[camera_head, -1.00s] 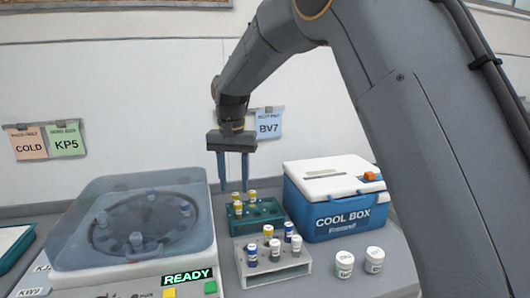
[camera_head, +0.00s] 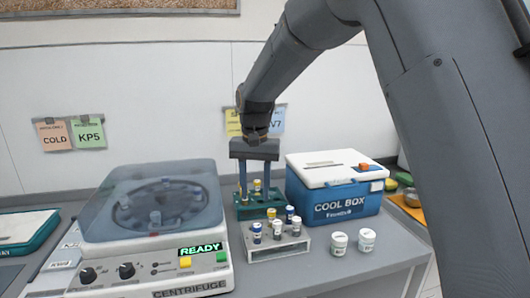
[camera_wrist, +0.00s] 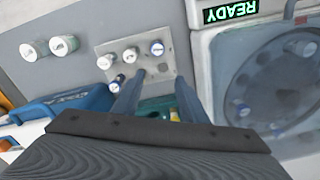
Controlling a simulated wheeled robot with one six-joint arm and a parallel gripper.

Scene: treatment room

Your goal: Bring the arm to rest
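My gripper (camera_head: 256,186) hangs down from the arm at the middle of the head view. Its two blue fingers are apart with nothing visible between them. The fingertips appear in front of or above the green rack (camera_head: 262,207) with yellow-capped tubes; I cannot tell the exact height. In the wrist view my gripper (camera_wrist: 156,80) points toward the grey rack (camera_wrist: 168,57), its fingers spread. Part of the green rack is hidden behind the fingers.
The centrifuge (camera_head: 150,262), lid closed and showing READY, stands left. The blue cool box (camera_head: 345,205) with a white lid stands right. The grey rack (camera_head: 262,254) holds several tubes. Two white jars (camera_head: 352,242) stand beside it. A teal-edged tray (camera_head: 32,232) lies far left.

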